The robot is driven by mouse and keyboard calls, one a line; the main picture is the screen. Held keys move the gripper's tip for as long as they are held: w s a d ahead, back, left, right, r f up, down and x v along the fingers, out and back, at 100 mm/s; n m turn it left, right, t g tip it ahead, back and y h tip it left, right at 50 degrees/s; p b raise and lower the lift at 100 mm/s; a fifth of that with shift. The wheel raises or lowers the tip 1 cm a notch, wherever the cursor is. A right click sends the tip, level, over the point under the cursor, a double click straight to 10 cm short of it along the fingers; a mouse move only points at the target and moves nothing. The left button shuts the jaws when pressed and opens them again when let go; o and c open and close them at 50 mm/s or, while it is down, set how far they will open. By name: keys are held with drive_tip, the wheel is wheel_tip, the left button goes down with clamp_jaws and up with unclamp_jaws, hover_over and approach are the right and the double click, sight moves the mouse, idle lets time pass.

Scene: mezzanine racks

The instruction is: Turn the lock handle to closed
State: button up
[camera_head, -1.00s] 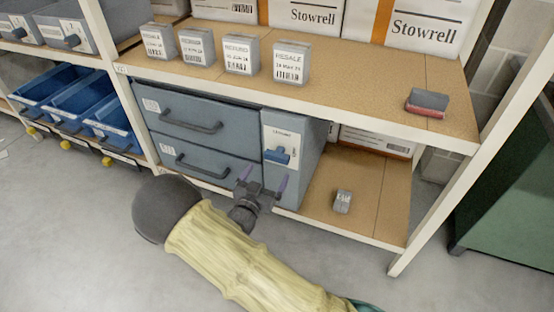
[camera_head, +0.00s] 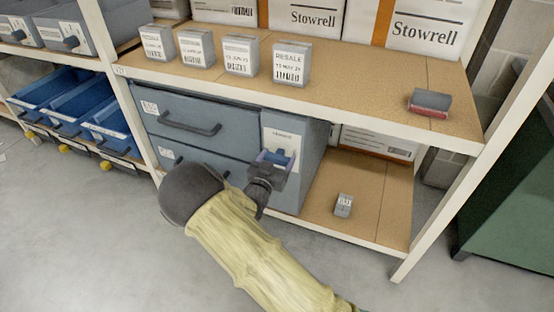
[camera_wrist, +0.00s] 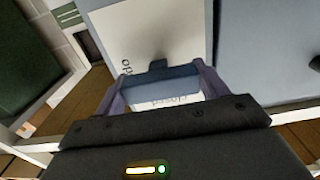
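The blue lock handle (camera_head: 277,158) is on a white plate (camera_head: 283,135) at the right of the grey-blue drawer cabinet. My gripper (camera_head: 272,163) is at the handle, one finger on each side. In the wrist view the handle (camera_wrist: 158,84) lies crosswise between the two spread fingers of my gripper (camera_wrist: 160,76). Its ends are close to both fingers; I cannot tell whether they touch. The plate (camera_wrist: 145,35) shows part of a word at its left and an upside-down "closed" below the handle, partly hidden.
The cabinet drawers (camera_head: 190,112) have dark handles. A shelf board (camera_head: 340,85) above bears several small grey labelled boxes and a red-grey block (camera_head: 429,103). A small grey box (camera_head: 343,205) stands on the lower shelf right of the cabinet. A white rack post (camera_head: 480,150) rises at the right.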

drive_tip(key=c, duration=0.4)
drive_tip(key=shift+n+p, duration=0.5)
drive_tip(key=shift+p, duration=0.15)
drive_tip(key=n+p, duration=0.2)
drive_tip(key=p, duration=0.1)
drive_tip(key=shift+r, duration=0.15)
drive_tip(key=n+p, duration=0.3)
drive_tip(key=n, duration=0.2)
drive_tip(key=n+p, duration=0.3)
drive_tip(key=n, duration=0.5)
drive_tip(key=n+p, duration=0.1)
drive_tip(key=shift+f+n, duration=0.25)
drive_tip(key=shift+n, duration=0.15)
